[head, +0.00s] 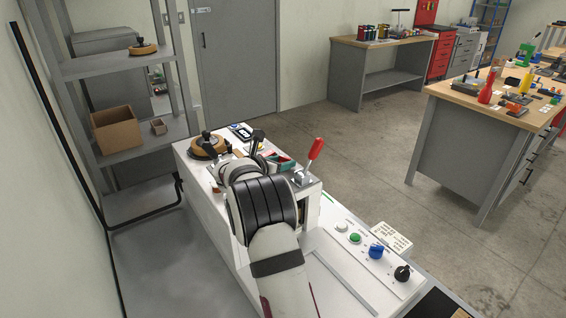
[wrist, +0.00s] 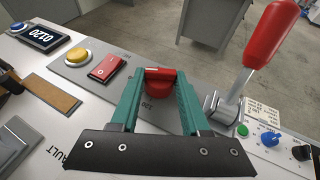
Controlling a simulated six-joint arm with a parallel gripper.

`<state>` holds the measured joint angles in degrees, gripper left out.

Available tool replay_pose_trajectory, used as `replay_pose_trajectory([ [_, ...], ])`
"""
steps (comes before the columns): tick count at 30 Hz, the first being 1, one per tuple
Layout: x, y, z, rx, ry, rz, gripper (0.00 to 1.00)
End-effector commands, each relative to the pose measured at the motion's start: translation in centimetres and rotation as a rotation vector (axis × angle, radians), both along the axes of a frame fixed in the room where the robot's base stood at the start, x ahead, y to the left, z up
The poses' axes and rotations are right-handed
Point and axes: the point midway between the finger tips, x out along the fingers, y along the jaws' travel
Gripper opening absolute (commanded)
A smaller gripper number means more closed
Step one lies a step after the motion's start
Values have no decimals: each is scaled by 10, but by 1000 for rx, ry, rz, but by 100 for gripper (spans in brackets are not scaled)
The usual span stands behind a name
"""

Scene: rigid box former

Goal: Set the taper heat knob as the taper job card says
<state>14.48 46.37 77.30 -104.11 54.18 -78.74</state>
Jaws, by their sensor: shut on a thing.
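In the wrist view my gripper (wrist: 158,76) has its two teal fingers closed on a red knob (wrist: 160,90), one finger on each side. The knob sits on the grey panel, and part of a printed scale number shows just below it. Its pointer and full scale are hidden by the fingers. In the head view my arm covers the knob; part of my gripper (head: 280,162) shows beyond the wrist. A pale card with printed lines (head: 390,238) lies beside the front buttons. It also shows in the wrist view (wrist: 262,112), too small to read.
A red-handled lever (wrist: 270,35) stands close right of my gripper. Left of it are a red rocker switch (wrist: 109,68), a yellow button (wrist: 76,56) and a digit display (wrist: 40,37). A green button (head: 355,238), blue knob (head: 376,251) and black knob (head: 402,273) line the front panel.

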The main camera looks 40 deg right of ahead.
Motion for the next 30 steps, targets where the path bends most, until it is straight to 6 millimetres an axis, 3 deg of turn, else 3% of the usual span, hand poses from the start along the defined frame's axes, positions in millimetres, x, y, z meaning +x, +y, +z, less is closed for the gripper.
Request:
replay_pose_trajectory([
  [23, 2, 0, 1, -4, -2, -103, 0],
  [24, 2, 0, 1, -4, -2, -103, 53],
  [28, 2, 0, 1, -3, -1, -104, 75],
  [30, 2, 0, 1, -3, -1, -104, 75],
])
